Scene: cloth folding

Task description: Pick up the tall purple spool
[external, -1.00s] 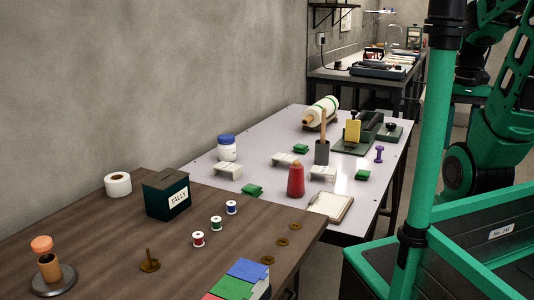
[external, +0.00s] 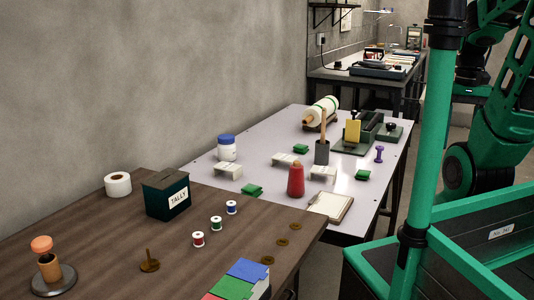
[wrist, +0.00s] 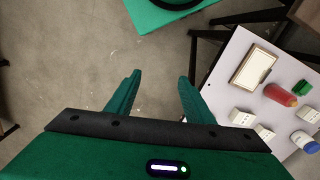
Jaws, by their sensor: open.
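The tall purple spool (external: 379,154) stands upright on the light table (external: 268,142), near its right edge, in the external view. It does not show in the wrist view. In the external view my gripper is out of frame; only parts of my arm show at the right.
A brown table (external: 110,230) with small spools stands in front.

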